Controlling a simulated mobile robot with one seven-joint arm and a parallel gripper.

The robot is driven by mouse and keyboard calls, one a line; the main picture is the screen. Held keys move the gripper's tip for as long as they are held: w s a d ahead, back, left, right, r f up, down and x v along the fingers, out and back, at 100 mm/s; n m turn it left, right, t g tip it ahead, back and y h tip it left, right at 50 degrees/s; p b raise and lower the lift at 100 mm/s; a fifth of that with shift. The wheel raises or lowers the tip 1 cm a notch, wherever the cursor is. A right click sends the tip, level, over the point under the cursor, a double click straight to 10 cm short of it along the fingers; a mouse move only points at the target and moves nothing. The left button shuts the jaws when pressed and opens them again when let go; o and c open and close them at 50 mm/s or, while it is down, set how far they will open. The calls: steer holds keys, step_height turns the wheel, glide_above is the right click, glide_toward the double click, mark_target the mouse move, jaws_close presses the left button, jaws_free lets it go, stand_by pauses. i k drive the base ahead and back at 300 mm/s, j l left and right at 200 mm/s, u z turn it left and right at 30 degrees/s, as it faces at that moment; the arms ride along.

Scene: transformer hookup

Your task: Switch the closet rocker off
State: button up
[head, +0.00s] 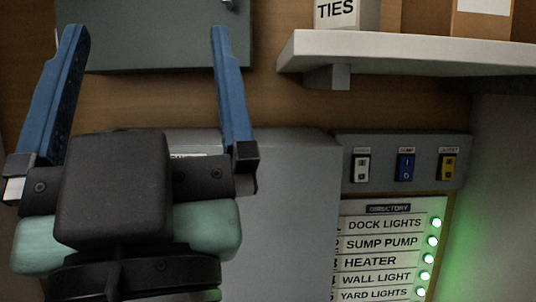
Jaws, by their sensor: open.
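I cannot make out which way each rocker is tipped. My gripper (147,32) is at left, its two blue fingers wide apart and pointing up, with nothing between them. It is to the left of the panel and apart from the rockers.
A directory board (390,209) below the panel lists dock lights, sump pump, heater, wall light and yard lights, each beside a lit green lamp. A pale shelf (420,52) juts out above the panel, holding a box marked ties (336,14). A grey cabinet (290,200) stands behind my gripper.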

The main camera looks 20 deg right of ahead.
mark_target(447, 172)
steer(key=k+z, duration=0.5)
steer(key=k+l+z, duration=0.2)
steer(key=k+z, duration=0.3)
steer(key=k, duration=0.15)
steer(key=i+j, duration=0.15)
steer(key=i, duration=0.6)
steer(key=i+j+u, duration=0.15)
steer(key=i, duration=0.6)
